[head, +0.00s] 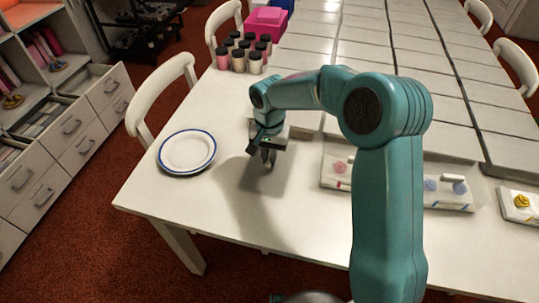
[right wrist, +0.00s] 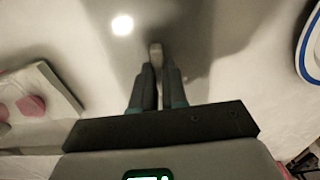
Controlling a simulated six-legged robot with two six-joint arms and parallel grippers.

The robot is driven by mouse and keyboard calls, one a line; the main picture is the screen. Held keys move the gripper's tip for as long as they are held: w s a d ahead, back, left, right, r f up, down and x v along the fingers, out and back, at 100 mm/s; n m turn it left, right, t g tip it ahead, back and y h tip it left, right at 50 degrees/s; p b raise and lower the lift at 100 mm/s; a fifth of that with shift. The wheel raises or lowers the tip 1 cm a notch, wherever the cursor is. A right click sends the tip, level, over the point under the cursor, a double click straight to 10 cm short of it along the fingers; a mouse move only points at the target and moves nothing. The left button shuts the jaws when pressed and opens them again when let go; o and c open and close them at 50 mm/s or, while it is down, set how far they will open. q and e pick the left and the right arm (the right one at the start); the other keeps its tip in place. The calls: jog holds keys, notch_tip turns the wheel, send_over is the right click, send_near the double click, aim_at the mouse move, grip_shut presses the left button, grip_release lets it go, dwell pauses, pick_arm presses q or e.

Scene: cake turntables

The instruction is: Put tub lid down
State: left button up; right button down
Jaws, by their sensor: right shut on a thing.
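My right gripper (head: 268,158) points down over the near part of the white table, between the plate and the pale tray. In the right wrist view, its fingers (right wrist: 157,78) are close together, shut on a small pale grey thing (right wrist: 155,54) whose end shows past the fingertips. I cannot tell if this is part of the tub lid; most of it is hidden by the fingers. A bright white round spot (right wrist: 122,25) shows on the surface ahead of the fingers; it may be only a light reflection. My left gripper is not in view.
A blue-rimmed white plate (head: 187,151) lies left of the gripper. A pale tray (head: 340,183) with a pink piece stands right, partly behind my arm. Several dark-lidded jars (head: 254,62) and a pink box (head: 264,24) stand farther back. The near table (head: 215,208) is clear.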

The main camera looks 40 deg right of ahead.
jog(key=shift+s, duration=0.1)
jog(key=shift+f, duration=0.15)
jog(key=c, duration=1.2)
grip_release()
jog(key=shift+o, duration=0.2)
jog(key=shift+r, duration=0.55)
notch_tip(320, 180, up, 11)
jog(key=p, duration=0.1)
jog(key=shift+r+p, duration=0.2)
jog(key=shift+p, duration=0.1)
